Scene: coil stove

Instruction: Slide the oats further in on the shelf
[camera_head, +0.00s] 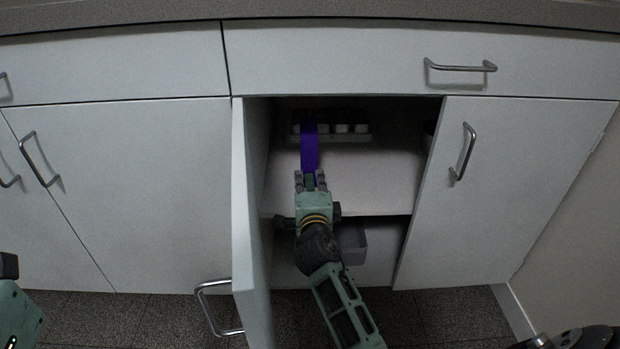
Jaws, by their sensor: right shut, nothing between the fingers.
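A tall, narrow purple box (309,147), which I take to be the oats, stands on the upper shelf (375,182) of the open cabinet, toward its left side. My right gripper (311,181) reaches into the cabinet just in front of the box's lower front. Its fingers are shut with nothing between them. I cannot tell whether the fingertips touch the box. Part of my left arm shows at the lower left edge, but its fingers do not show.
A row of pale items in a rack (345,128) is behind the box. The open cabinet door (250,220) stands close on the left of my right arm. A grey bin (351,245) sits on the lower level. The shelf's right half is mostly clear, with a dark item (429,135) by the right wall.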

